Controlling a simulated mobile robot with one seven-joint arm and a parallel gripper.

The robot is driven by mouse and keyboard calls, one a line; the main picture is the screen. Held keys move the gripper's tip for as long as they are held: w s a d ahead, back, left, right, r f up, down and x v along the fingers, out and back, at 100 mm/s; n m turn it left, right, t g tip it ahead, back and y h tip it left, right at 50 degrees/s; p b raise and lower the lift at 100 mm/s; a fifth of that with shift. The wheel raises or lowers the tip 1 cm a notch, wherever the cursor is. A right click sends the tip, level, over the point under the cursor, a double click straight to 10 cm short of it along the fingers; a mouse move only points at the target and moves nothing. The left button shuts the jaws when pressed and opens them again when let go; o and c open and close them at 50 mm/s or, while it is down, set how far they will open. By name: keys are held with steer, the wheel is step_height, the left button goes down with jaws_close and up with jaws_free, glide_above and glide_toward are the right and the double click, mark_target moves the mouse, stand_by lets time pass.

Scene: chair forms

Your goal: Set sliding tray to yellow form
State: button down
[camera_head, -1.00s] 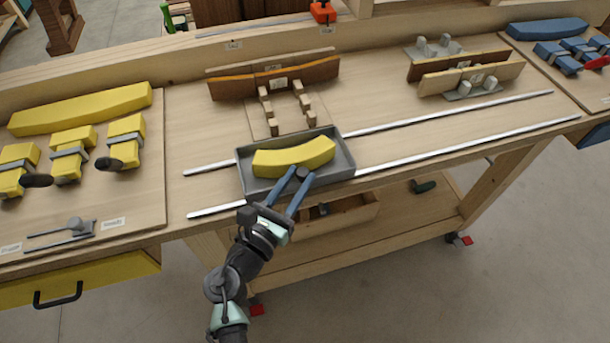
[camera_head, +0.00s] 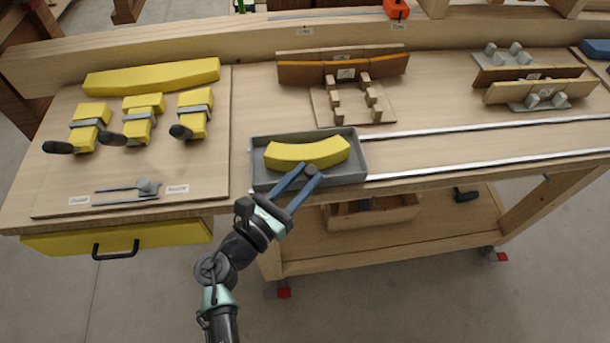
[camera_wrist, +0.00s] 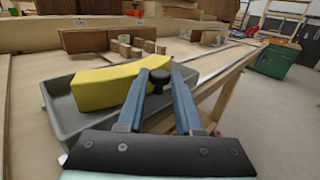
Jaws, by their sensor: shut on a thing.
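The sliding tray (camera_head: 262,181) is a shallow grey tray near the bench's front edge, at the left end of two metal rails. A curved yellow block (camera_head: 308,152) lies in it. My gripper (camera_head: 311,171) reaches in from the front, its blue fingers shut on the tray's dark round knob (camera_wrist: 160,76). The tray also shows in the wrist view (camera_wrist: 60,113), left of the fingers. The yellow form (camera_head: 150,76) is a long curved yellow piece on a board at the left, with several yellow clamp blocks (camera_head: 142,119) in front of it.
The rails (camera_head: 480,163) run right from the tray along the bench. A brown form (camera_head: 345,70) with wooden pegs stands behind the tray. A yellow drawer (camera_head: 120,238) with a black handle is under the left board. More forms (camera_head: 535,85) stand at the right.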

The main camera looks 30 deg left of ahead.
steer(key=shift+s+a, duration=0.1)
steer(key=shift+a, duration=0.15)
steer(key=c, duration=0.6)
jaws_free()
steer(key=s+a+b, duration=0.2)
steer(key=s, duration=1.1)
